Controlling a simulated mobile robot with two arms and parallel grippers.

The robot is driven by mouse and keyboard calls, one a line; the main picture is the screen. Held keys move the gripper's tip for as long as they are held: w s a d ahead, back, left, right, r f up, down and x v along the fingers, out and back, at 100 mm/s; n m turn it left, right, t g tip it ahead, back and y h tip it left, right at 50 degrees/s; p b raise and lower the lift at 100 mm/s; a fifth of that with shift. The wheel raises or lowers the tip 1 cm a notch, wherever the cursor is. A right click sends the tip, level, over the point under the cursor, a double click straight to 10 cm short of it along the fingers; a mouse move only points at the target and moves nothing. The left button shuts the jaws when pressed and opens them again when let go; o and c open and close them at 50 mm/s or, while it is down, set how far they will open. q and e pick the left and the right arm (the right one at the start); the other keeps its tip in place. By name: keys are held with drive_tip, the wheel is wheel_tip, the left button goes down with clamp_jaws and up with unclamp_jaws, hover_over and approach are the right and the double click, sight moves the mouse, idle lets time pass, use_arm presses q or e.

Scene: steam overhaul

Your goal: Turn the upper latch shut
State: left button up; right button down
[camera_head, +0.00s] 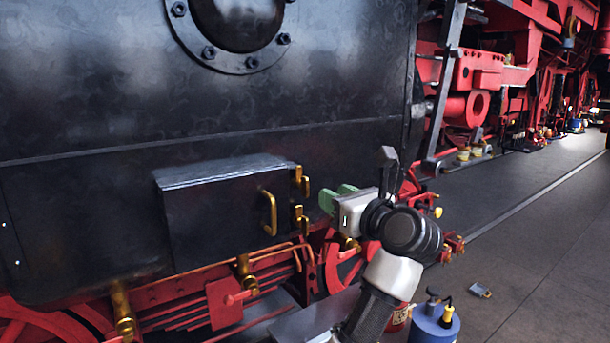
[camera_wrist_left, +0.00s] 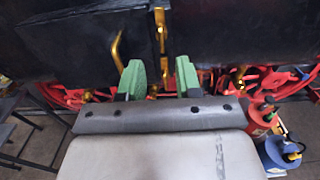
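A dark metal box (camera_head: 215,220) with a brass pull handle (camera_head: 269,213) is on the black locomotive side. The upper latch (camera_head: 302,181) is a small brass piece at the box's right edge, and the lower latch (camera_head: 301,220) is below it. In the left wrist view the handle (camera_wrist_left: 117,52), upper latch (camera_wrist_left: 160,20) and lower latch (camera_wrist_left: 164,70) show ahead. My left gripper (camera_head: 336,198) is right of the latches and apart from them. Its green fingers (camera_wrist_left: 159,80) are spread with nothing held between them. My right gripper is not in view.
Red wheels and brass-fitted pipes (camera_head: 245,272) run below the box. A blue can (camera_head: 435,324) and a red can (camera_wrist_left: 261,116) stand low beside my arm. A padlock-like object (camera_head: 479,290) lies on the floor. The floor at right (camera_head: 540,250) is mostly clear.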

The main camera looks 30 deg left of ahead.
sight(308, 183)
use_arm(q)
drive_tip(key=p+x, duration=0.5)
drive_tip(key=x, duration=0.4)
drive_tip(key=shift+w+a+r, duration=0.1)
drive_tip(key=shift+w+a, duration=0.05)
drive_tip(key=shift+a, duration=0.2)
drive_tip(key=shift+w+a+p, duration=0.25)
drive_tip(key=shift+a+p, duration=0.05)
drive_tip(key=shift+a, duration=0.1)
clamp_jaws()
drive_tip(key=shift+f, duration=0.25)
